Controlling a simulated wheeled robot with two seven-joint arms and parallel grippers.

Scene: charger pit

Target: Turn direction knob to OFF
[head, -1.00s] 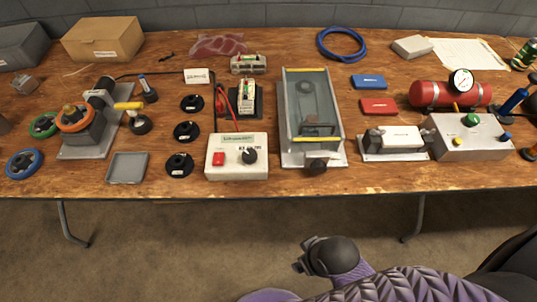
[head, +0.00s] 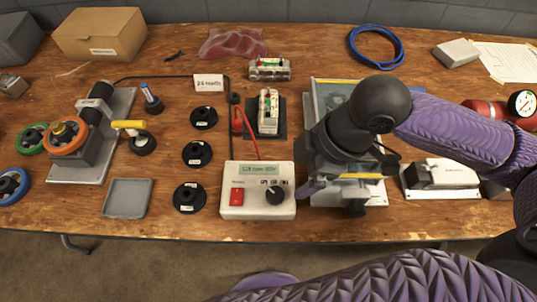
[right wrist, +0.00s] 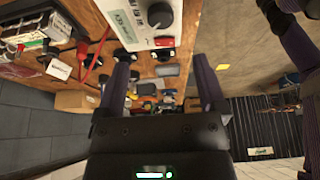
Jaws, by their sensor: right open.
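The direction knob (head: 275,196) is a black round knob on the right side of the white control box (head: 230,211). A red switch (head: 237,197) sits left of it and a small green display (head: 259,169) above it. The knob also shows at the top of the right wrist view (right wrist: 160,15); its exact pointer position is too small to tell. My right gripper (head: 308,190) is just right of the box, apart from the knob. In the right wrist view, its two fingers (right wrist: 162,78) are spread and empty. My left gripper is out of view.
My right arm hides much of the glass-topped tray (head: 321,92). Black discs (head: 197,153) stand left of the box, with a grey square tray (head: 128,198) farther left. Red probes (head: 238,122) and a meter module (head: 268,112) lie behind the box.

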